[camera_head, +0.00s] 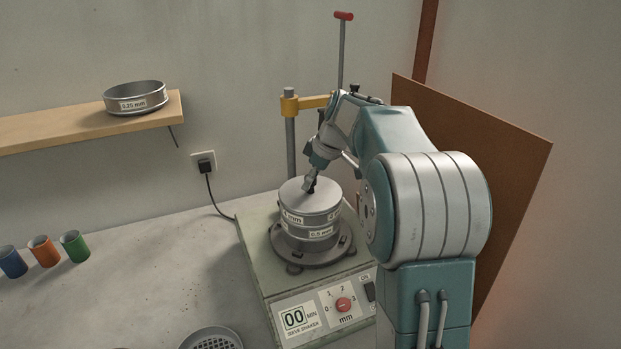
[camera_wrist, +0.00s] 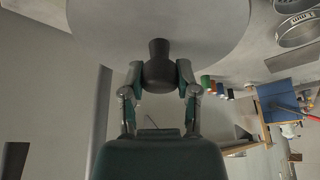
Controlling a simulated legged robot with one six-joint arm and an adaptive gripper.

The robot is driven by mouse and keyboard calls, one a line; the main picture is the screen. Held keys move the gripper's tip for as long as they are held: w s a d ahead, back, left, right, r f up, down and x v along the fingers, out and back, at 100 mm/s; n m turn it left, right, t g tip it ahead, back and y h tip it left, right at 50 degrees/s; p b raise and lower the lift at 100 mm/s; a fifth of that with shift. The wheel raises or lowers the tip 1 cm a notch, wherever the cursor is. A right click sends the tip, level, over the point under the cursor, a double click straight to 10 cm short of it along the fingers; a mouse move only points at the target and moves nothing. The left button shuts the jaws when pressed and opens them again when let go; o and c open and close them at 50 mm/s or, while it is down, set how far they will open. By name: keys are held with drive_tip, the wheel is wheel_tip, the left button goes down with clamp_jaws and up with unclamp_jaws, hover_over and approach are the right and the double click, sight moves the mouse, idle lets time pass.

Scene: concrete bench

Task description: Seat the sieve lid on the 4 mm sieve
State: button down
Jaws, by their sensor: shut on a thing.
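The sieve lid (camera_head: 300,187) is a flat grey disc above the 4 mm sieve (camera_head: 292,217), at the top of the stack on the shaker. The lid looks roughly level and in line with the stack; whether it touches the sieve rim I cannot tell. My gripper (camera_head: 310,186) is shut on the lid's dark knob. In the wrist view, my gripper's fingers (camera_wrist: 159,76) close on both sides of the knob (camera_wrist: 158,72), with the lid's disc (camera_wrist: 155,20) filling the top. Below the 4 mm sieve is the 0.5 mm sieve (camera_head: 321,234).
The sieve shaker (camera_head: 262,262) carries the stack, with a post and yellow clamp arm (camera_head: 312,101) behind. A 0.25 mm sieve (camera_head: 136,98) is on the wooden shelf (camera_head: 60,127). Several coloured cups (camera_head: 43,251) stand left. A mesh sieve (camera_head: 211,340) is at the front.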

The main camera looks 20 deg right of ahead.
drive_tip(key=shift+f, duration=0.1)
drive_tip(key=shift+c, duration=1.3)
unclamp_jaws()
drive_tip(key=v, duration=1.2)
drive_tip(key=shift+w, duration=0.1)
